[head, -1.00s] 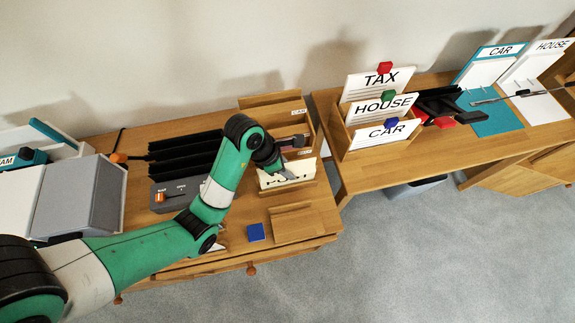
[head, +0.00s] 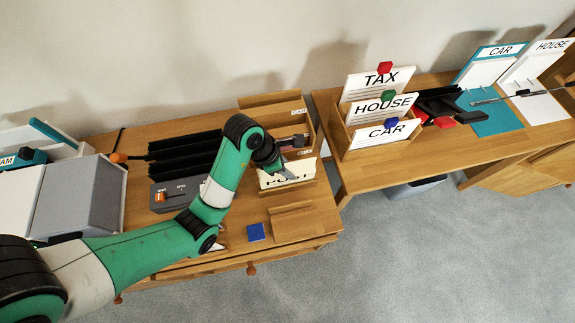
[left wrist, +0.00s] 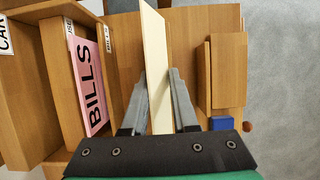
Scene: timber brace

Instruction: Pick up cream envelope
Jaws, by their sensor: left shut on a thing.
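The cream envelope (left wrist: 157,70) stands on edge between the two grey fingers of my left gripper (left wrist: 158,105) in the left wrist view. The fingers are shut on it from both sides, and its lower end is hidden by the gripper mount. In the head view my left gripper (head: 287,173) is at the front of the wooden sorter (head: 309,129), over a pale panel lettered POST (head: 270,182), partly covered by the gripper. I cannot tell there where the envelope ends and the panel begins. My right gripper is not in view.
A pink BILLS card (left wrist: 89,80) stands in the sorter left of the envelope. A small wooden holder (head: 292,222) and a blue block (head: 256,232) lie in front. A grey switch box (head: 172,196) is at left. TAX, HOUSE and CAR cards stand on the right desk.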

